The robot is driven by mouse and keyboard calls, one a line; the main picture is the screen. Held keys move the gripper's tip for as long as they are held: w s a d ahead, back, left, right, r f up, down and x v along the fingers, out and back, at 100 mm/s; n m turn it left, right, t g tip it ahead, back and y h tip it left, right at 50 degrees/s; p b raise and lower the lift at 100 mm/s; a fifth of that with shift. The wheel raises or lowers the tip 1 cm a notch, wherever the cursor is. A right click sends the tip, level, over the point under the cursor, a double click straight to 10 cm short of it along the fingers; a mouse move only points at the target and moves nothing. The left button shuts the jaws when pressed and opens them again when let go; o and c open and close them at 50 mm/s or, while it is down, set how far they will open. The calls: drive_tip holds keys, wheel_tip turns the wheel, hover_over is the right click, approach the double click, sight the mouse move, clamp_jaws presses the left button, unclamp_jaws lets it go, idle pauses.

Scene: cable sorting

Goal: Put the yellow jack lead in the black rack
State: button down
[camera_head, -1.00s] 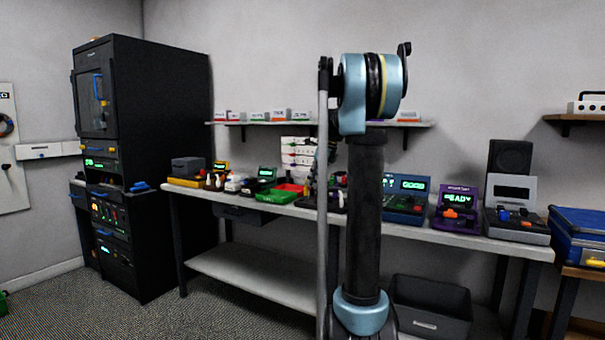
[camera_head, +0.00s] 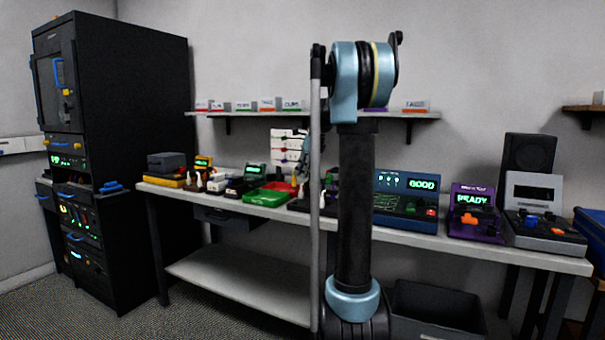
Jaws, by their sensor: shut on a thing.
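A tall black rack (camera_head: 137,150) stands at the left against the wall, with a windowed door at the top and lit panels below. My arm (camera_head: 356,200) rises upright in the middle of the view and hides part of the bench behind it.
A long grey bench (camera_head: 470,247) crosses the view, with a green tray (camera_head: 268,198), a blue tester reading GOOD (camera_head: 405,196) and a purple tester reading READY (camera_head: 474,210). A black bin (camera_head: 437,308) is on the floor beneath. Floor shows between rack and bench.

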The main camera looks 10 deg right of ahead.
drive_tip(key=shift+f, duration=0.1)
drive_tip(key=shift+f, duration=2.6)
drive_tip(key=shift+s, duration=0.15)
drive_tip(key=shift+f, duration=0.85)
idle(1.1)
drive_tip(key=c, duration=1.5)
unclamp_jaws()
drive_tip(key=shift+o, duration=0.3)
